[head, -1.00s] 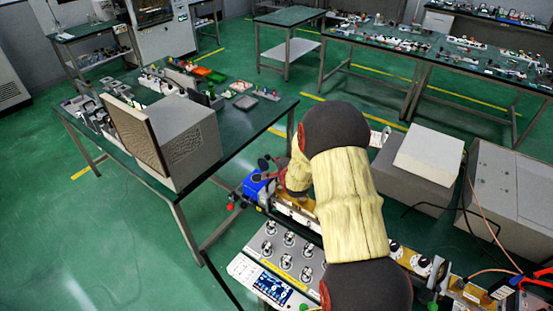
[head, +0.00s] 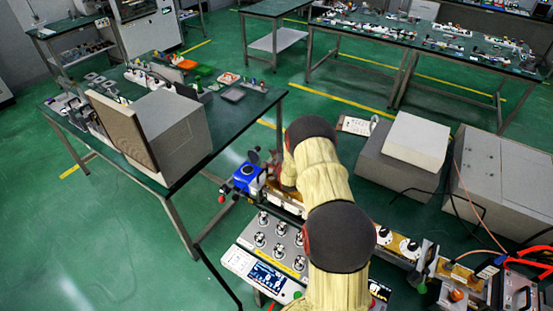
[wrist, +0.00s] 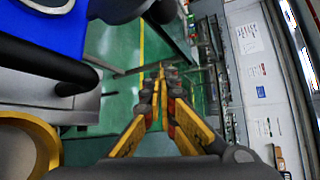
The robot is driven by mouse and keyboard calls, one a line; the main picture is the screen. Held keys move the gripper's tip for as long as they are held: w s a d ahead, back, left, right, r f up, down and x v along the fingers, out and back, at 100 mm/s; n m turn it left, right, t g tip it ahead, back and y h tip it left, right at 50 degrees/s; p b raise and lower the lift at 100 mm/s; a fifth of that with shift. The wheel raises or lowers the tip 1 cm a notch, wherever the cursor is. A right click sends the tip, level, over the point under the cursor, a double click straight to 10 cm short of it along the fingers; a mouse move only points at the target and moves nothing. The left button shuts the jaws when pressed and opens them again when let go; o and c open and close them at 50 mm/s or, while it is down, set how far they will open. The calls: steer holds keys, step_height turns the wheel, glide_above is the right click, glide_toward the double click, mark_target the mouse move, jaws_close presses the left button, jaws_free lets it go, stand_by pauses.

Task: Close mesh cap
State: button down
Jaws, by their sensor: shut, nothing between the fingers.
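My gripper (wrist: 161,78) shows in the wrist view with its yellow fingers meeting at the tips, shut and empty. In the head view my arm hides most of it. A blue device (head: 246,176) stands just left of my arm's end; a large blue body (wrist: 50,22) shows close at the left of the wrist view. Below it there is a gold ring (wrist: 45,135). No part is clearly recognisable as the mesh cap. A brown mesh-like panel (head: 122,135) stands at the front of a beige box (head: 178,125) on the left table.
A control panel with several knobs and a screen (head: 267,274) lies below my arm. Grey boxes (head: 400,172) stand to the right, with cables (head: 482,190) nearby. The left table (head: 232,132) holds small parts. Green floor (head: 90,235) is open at lower left.

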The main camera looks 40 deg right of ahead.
mark_target(256, 153)
steer(key=shift+w+a+r, duration=0.2)
steer(key=shift+a+r, duration=0.05)
steer(key=shift+a, duration=0.3)
steer(key=shift+w+a+r, duration=0.25)
steer(key=shift+a, duration=0.3)
steer(key=shift+w+a+r, duration=0.2)
steer(key=shift+a+r, duration=0.05)
steer(key=shift+a, duration=0.3)
steer(key=shift+d, duration=0.1)
